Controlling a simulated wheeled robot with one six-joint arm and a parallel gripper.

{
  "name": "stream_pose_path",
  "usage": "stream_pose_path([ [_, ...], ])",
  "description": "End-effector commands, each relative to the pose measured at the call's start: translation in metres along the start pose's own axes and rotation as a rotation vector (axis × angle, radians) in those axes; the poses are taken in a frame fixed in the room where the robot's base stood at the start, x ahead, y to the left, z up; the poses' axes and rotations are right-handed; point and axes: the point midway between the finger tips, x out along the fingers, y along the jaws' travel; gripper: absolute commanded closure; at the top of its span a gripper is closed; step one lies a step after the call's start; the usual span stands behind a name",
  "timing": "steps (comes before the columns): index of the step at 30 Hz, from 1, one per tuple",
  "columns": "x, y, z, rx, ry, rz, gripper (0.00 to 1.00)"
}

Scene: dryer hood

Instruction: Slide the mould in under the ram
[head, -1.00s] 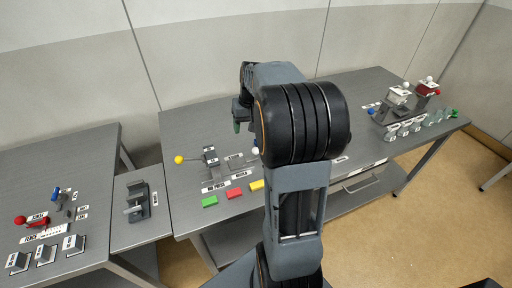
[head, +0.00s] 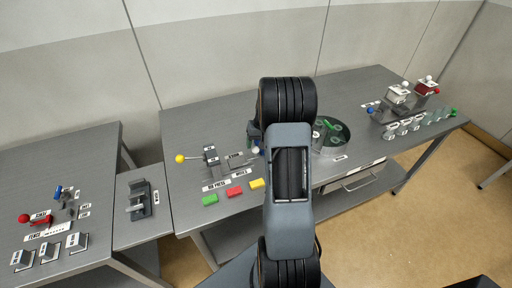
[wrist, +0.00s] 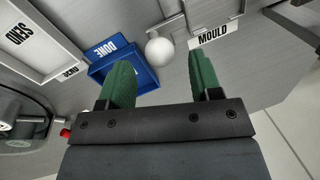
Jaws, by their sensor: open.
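In the wrist view my gripper (wrist: 160,63) is open, its two green fingers apart and empty. A white ball knob (wrist: 159,51) lies just beyond and between the fingertips; I cannot tell its height gap from them. The knob is by the metal rails (wrist: 172,25) and the label MOULD (wrist: 214,36). The knob also shows in the head view (head: 255,150), beside my arm. The press (head: 211,157), with a yellow-knobbed lever (head: 180,159), stands to its left. The mould body and the ram are not clear. My gripper is hidden behind my arm in the head view.
A blue tray marked DONE (wrist: 125,72) lies close to the left finger, with a white SEND tray (wrist: 35,45) beyond it. A round dish (head: 334,148) stands right of my arm.

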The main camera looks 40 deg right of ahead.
Motion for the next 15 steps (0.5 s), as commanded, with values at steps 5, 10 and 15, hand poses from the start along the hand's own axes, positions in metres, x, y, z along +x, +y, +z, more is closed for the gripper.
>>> stream_pose_path([
  [5, 0.018, 0.0, 0.0, 0.0, -0.002, -0.001, 0.42],
  [10, 0.025, 0.0, 0.0, 0.0, -0.001, -0.001, 0.42],
  [15, 0.027, 0.0, 0.0, 0.0, 0.0, 0.0, 0.42],
])
